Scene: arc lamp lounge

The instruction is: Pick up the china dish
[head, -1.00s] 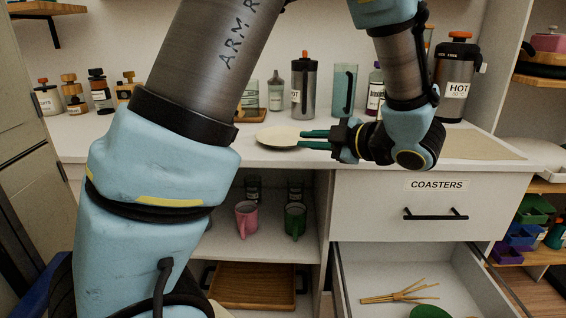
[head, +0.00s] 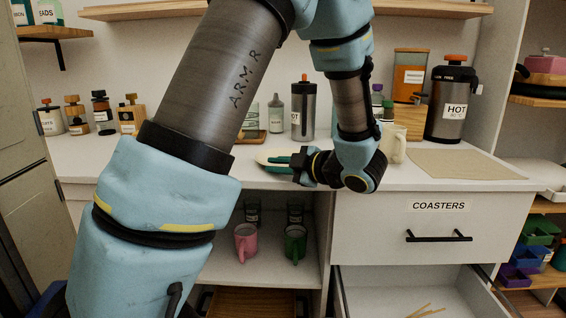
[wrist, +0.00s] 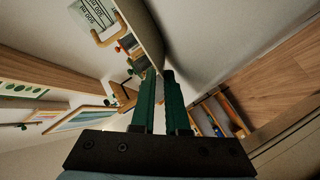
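The china dish (head: 264,155) is a shallow cream dish on the white counter, left of centre in the head view. My gripper (head: 280,163) comes in from the right, and its green fingers lie across the dish's near right side. In the wrist view the two fingers (wrist: 160,85) are close together with a narrow pale gap between them. They look shut on the dish's rim, one finger above and one below. The fingers hide part of the dish, and I cannot tell whether it is clear of the counter.
A steel bottle (head: 303,110) and a grey bottle (head: 277,115) stand behind the dish. A cream jug (head: 393,143) is behind my wrist, and a HOT dispenser (head: 452,105) is farther right. Pink (head: 245,241) and green mugs (head: 295,243) are on the shelf below. The drawer underneath is open.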

